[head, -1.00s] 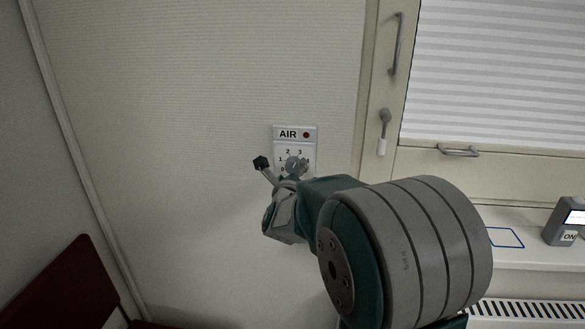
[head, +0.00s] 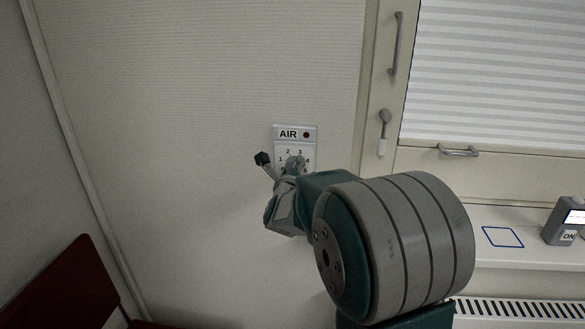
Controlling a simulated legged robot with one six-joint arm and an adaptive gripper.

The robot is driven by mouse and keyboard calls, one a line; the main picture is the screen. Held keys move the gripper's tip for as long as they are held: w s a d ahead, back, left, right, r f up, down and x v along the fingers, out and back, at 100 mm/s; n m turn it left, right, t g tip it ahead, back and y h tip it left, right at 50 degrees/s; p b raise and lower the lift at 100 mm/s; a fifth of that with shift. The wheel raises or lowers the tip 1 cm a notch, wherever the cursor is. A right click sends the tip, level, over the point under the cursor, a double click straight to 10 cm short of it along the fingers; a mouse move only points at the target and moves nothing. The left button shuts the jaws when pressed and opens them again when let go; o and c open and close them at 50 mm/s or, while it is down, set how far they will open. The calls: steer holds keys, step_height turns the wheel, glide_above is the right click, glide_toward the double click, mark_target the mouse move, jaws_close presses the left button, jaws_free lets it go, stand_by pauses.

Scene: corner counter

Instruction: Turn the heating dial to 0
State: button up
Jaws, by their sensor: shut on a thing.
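The 0 is hidden now. My gripper (head: 289,170) is at the dial and is shut on it. The gripper and my arm cover the lower part of the panel, and I cannot tell which number the dial points to.
A window with a white blind, handles and a latch (head: 384,132) is at the right. A sill (head: 535,252) below it bears a blue outlined square (head: 503,237) and a grey device (head: 566,221) marked ON. A radiator grille (head: 520,308) is under it. A dark red seat (head: 70,290) stands lower left.

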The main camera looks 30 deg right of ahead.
steer(key=shift+f+n, duration=0.1)
steer(key=shift+n, duration=0.2)
steer(key=n, duration=0.4)
steer(key=shift+a+n, duration=0.1)
steer(key=shift+n, duration=0.3)
steer(key=n, duration=0.5)
steer(key=shift+f+g, duration=0.1)
steer(key=shift+g, duration=0.2)
steer(key=n, duration=0.5)
steer(key=shift+f, duration=0.1)
steer(key=n, duration=0.5)
steer(key=shift+f+g+h, duration=0.1)
steer(key=shift+g+h, duration=0.2)
steer(key=shift+g, duration=0.1)
steer(key=shift+n, duration=0.3)
steer(key=o, duration=1.1)
steer(key=shift+w, duration=0.1)
steer(key=shift+o, duration=0.2)
